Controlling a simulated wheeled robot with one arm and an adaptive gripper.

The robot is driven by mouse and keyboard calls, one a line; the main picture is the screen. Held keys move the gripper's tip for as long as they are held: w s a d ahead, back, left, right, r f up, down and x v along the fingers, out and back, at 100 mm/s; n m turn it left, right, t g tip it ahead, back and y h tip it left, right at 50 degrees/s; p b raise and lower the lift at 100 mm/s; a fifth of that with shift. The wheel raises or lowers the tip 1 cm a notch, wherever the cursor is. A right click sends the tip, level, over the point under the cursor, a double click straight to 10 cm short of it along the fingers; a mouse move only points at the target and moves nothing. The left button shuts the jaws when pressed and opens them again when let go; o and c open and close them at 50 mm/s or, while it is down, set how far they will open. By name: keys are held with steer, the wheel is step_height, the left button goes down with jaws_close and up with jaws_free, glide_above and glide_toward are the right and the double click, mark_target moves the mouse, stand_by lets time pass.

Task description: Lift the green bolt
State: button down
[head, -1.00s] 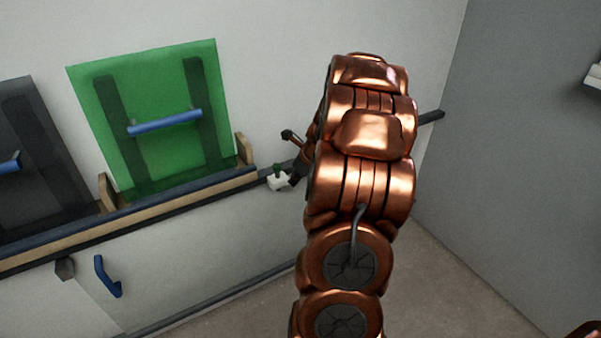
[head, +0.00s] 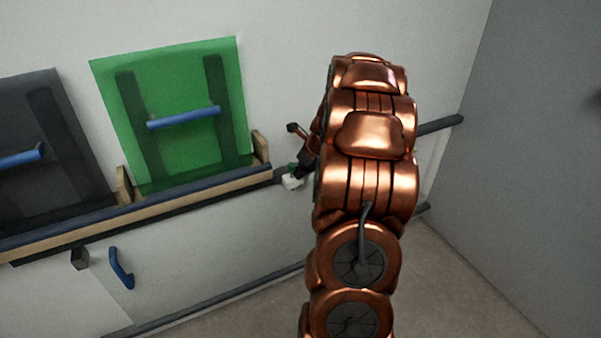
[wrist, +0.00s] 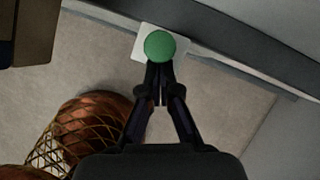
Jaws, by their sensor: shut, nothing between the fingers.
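The green bolt (wrist: 160,46) shows in the wrist view as a round green head over a white bracket (wrist: 142,44). In the head view the bolt (head: 292,166) is a small green spot on the white bracket (head: 292,182), below the dark rail and partly hidden by my gripper. My gripper (wrist: 159,84) is shut and empty in the wrist view, its fingertips at the near edge of the bolt's head. I cannot tell whether they touch it. In the head view my gripper (head: 300,170) is beside the bolt, mostly behind my copper arm.
A green panel (head: 188,150) with a blue handle (head: 184,117) stands in a wooden-edged ledge (head: 200,191) on the left. A dark panel (head: 70,185) stands beside it. A blue handle (head: 121,268) is on the lower wall. Floor (head: 440,290) at right is clear.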

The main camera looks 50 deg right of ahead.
steer(key=shift+r+p, duration=2.05)
steer(key=shift+p, duration=0.1)
steer(key=shift+f, duration=0.15)
steer(key=s+r+p, duration=0.1)
steer(key=s+r, duration=0.5)
steer(key=s, duration=0.1)
steer(key=shift+s+d, duration=0.2)
steer(key=shift+d, duration=0.05)
steer(key=shift+a, duration=0.1)
